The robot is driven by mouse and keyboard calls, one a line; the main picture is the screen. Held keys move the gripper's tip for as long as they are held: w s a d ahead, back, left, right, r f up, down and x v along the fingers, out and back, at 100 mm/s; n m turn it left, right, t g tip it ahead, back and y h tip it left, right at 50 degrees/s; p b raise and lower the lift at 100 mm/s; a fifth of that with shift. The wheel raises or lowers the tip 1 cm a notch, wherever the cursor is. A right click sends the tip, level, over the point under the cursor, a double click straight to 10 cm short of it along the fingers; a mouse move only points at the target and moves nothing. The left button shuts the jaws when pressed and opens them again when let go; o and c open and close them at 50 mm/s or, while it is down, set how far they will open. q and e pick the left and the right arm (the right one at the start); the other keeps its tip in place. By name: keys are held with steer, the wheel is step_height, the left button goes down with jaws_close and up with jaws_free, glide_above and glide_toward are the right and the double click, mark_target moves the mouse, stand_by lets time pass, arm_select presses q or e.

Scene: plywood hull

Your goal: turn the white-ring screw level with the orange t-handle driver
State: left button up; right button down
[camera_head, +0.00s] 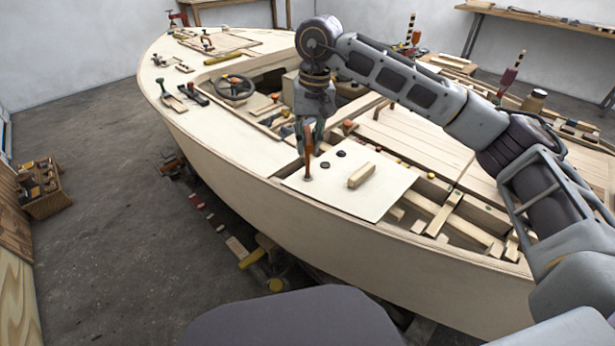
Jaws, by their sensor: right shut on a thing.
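My right gripper (307,127) reaches in from the right and points down over the pale panel (345,198) near the hull's side. It is shut on the orange driver (307,158), which stands about upright below the fingers. The driver's lower end meets a small dark spot on the panel near its left edge. The screw under it is hidden or too small to make out, and I cannot see a white ring. Two dark round spots (325,165) (341,154) show on the panel to the right of the driver. My left gripper is not in view.
A wooden block (361,175) lies on the panel right of the driver. Open framing with loose wood pieces (444,213) lies to the right. A steering wheel (235,87) and several hand tools sit on the deck to the left. A crate (43,187) stands on the floor.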

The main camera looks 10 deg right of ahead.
steer(key=shift+f+m, duration=0.1)
steer(key=shift+m, duration=1.6)
steer(key=shift+a+m+t, duration=0.1)
steer(key=shift+m+t, duration=0.2)
steer(key=shift+m, duration=1.6)
